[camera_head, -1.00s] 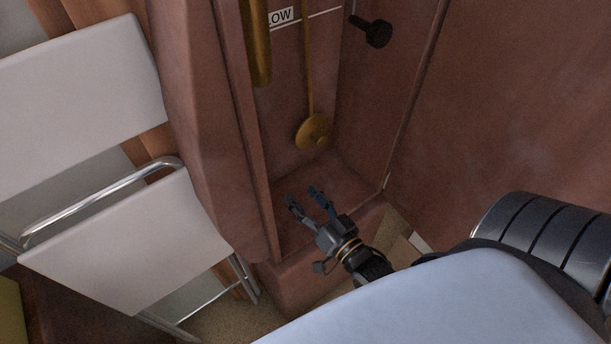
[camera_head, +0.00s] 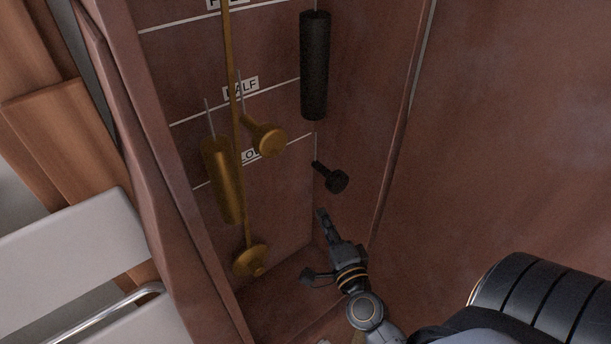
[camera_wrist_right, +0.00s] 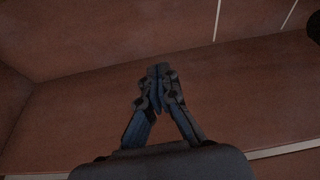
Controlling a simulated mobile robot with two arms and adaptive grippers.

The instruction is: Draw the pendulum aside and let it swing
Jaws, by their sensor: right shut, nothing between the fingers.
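The pendulum hangs inside the tall reddish-brown clock case, with a thin brass rod (camera_head: 238,110) and a round brass bob (camera_head: 251,261) near the bottom. My right gripper (camera_head: 322,213) is inside the case, to the right of the bob and apart from it, below a black knob. Its fingers are shut with nothing between them. The shut fingertips (camera_wrist_right: 161,74) also show in the right wrist view, in front of bare brown panels; the bob is not visible there. My left gripper is not in view.
A brass cylinder (camera_head: 222,180) hangs left of the rod, and a brass knob (camera_head: 267,140) shows at its right. A black cylinder (camera_head: 315,65) and a black knob (camera_head: 336,180) are at the right. A white folding chair (camera_head: 70,265) stands left of the case.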

